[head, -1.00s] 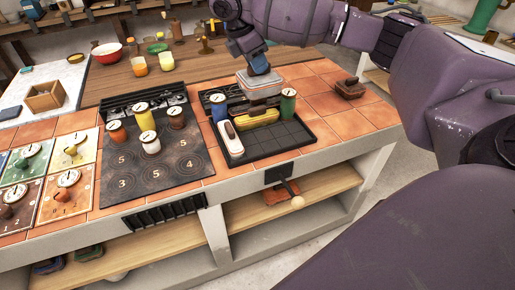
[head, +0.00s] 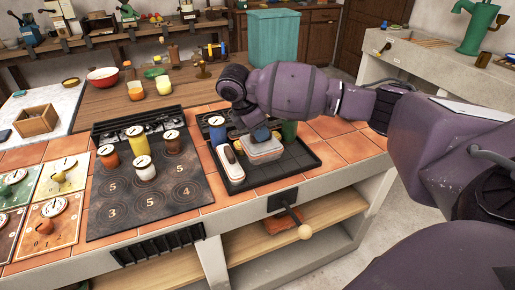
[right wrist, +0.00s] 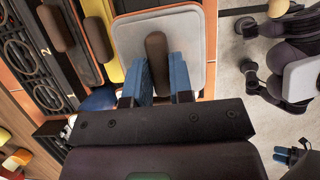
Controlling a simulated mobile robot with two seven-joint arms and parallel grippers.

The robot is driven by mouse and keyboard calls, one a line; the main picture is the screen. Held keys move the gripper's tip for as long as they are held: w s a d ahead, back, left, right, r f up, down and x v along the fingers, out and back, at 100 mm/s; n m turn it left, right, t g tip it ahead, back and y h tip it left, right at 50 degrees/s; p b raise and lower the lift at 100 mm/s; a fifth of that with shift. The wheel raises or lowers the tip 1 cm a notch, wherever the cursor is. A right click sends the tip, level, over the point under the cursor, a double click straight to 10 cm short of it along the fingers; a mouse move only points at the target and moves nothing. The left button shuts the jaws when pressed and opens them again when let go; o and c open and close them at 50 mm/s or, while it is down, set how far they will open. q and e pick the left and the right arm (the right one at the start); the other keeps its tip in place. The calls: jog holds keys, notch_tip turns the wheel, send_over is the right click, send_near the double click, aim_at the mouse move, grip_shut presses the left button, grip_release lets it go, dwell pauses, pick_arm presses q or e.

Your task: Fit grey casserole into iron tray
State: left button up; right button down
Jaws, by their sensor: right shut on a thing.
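The grey casserole (head: 264,152), a rounded rectangular dish with a pale grey lid, is low over the middle of the dark iron tray (head: 305,166). I cannot tell whether it touches the tray floor. My right gripper (head: 260,135) is above it; in the right wrist view its blue fingers (right wrist: 165,82) are shut on the lid's brown handle (right wrist: 156,58). The lid (right wrist: 189,48) fills the view's centre. A small blue-tipped gripper, apparently my left (right wrist: 291,155), shows at the lower right edge; its opening is unclear. The left gripper is outside the head view.
A yellow dish (right wrist: 133,83) lies close beside the casserole. The tray's right part is bare.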

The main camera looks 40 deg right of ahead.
aim_at(259, 146)
jog(key=shift+f, duration=0.55)
notch_tip(259, 146, down, 4)
jog(key=shift+f+b, duration=0.1)
jog(key=shift+b, duration=0.55)
jog(key=shift+f, duration=0.25)
jog(key=shift+r, duration=0.15)
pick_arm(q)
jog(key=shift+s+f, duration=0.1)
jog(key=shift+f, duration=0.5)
pick_arm(e)
jog(key=shift+f, duration=0.2)
jog(key=c, duration=1)
grip_release()
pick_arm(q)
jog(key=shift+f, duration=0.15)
pick_arm(e)
jog(key=shift+r, duration=0.1)
